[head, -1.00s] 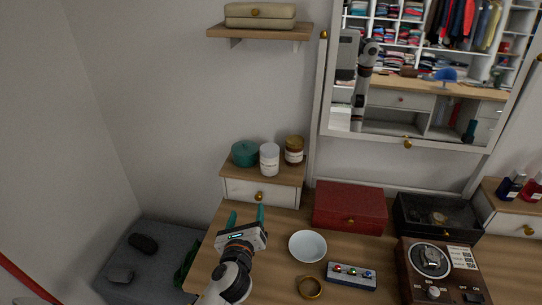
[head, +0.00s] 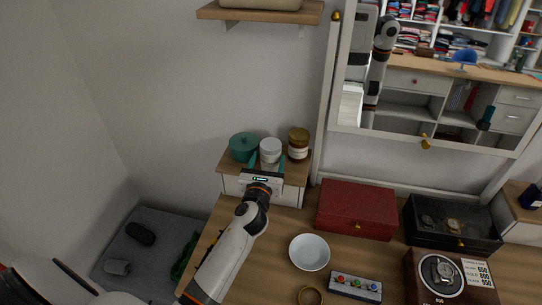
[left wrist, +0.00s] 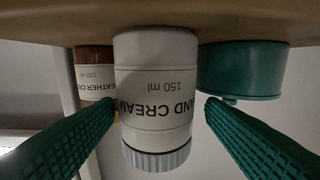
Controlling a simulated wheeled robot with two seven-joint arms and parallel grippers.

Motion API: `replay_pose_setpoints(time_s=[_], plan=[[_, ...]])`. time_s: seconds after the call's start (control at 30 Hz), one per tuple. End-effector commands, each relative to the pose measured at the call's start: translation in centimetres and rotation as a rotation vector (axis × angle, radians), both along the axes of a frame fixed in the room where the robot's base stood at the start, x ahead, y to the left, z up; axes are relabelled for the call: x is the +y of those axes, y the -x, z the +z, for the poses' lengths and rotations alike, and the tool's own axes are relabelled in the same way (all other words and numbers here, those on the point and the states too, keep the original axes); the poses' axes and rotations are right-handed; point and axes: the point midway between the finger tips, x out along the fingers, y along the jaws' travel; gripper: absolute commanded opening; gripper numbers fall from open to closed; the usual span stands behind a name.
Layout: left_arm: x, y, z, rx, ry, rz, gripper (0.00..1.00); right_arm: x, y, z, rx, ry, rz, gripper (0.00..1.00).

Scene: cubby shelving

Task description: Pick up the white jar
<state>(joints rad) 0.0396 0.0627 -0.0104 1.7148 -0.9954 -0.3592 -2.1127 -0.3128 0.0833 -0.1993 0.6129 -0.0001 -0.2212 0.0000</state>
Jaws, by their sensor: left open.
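The white jar (head: 270,147), a hand cream jar with a ribbed lid, stands on the small wooden shelf unit (head: 230,169). In the left wrist view the jar (left wrist: 153,75) appears upside down, between the two green fingers. My left gripper (head: 265,163) is open in front of the jar, one finger toward each side. In the left wrist view my left gripper (left wrist: 160,105) shows a gap between each fingertip and the jar. The gripper hides the jar's lower part in the head view. My right gripper is not in view.
A teal pot (head: 243,146) stands close left of the jar, and a brown jar (head: 298,143) close right. A red box (head: 356,209), white bowl (head: 309,252) and black case (head: 452,224) are on the desk. A mirror rises behind.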

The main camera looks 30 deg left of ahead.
Motion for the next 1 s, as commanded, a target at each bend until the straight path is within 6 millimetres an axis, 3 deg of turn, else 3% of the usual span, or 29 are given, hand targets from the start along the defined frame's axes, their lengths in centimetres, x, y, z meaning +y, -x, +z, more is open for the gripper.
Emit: replay_pose_setpoints(time_s=[0.33,0.67,0.9,1.0], plan=[[1.0,-4.4,0.6,-0.001,0.003,0.001,0.64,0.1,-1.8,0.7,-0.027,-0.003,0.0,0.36],[1.2,-5.1,0.6,0.0,0.002,0.0,0.64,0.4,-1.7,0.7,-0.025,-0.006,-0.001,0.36],[1.2,-5.0,0.5,0.0,0.002,0.0,0.25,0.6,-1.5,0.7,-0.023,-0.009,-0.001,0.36],[1.2,-5.1,0.7,-0.002,0.002,0.0,0.21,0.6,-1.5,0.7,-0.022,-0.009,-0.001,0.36]])
